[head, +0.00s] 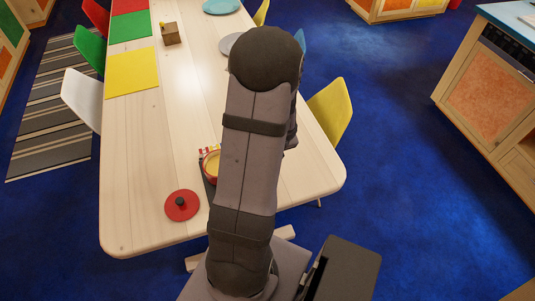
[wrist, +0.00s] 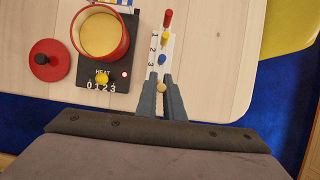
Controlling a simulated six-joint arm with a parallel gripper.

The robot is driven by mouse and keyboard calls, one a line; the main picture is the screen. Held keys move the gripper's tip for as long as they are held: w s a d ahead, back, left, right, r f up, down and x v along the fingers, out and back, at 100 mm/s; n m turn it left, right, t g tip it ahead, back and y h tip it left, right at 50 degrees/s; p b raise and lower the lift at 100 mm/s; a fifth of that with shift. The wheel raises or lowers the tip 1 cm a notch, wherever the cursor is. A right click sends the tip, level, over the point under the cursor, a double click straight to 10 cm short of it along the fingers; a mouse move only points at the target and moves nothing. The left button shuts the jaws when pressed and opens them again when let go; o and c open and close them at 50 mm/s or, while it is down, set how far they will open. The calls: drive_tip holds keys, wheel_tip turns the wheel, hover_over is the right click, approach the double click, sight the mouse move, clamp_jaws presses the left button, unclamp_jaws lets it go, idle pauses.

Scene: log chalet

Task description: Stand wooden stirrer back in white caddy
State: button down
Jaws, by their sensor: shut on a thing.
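My gripper (wrist: 160,82) reaches over the table in the wrist view, with its two grey fingers close together. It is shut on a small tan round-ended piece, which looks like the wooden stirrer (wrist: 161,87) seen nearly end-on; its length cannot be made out. Whether the stirrer touches the holder cannot be told. In the head view my arm hides the gripper, stirrer and holder.
Left of the holder, a red pot with yellow contents (wrist: 104,34) sits on a black hob (wrist: 92,72) with a yellow knob. A red lid (wrist: 46,60) lies farther left on the table (head: 135,190). A yellow chair (head: 329,108) stands at the right edge.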

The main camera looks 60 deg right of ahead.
drive_tip(key=shift+f+b, duration=1.25)
drive_tip(key=shift+f, duration=0.35)
drive_tip(key=shift+f+b, duration=2.8)
drive_tip(key=shift+b, duration=0.05)
drive_tip(key=c, duration=1.8)
unclamp_jaws()
drive_tip(key=p+v, duration=0.4)
drive_tip(key=v, duration=0.3)
drive_tip(key=shift+r, duration=0.2)
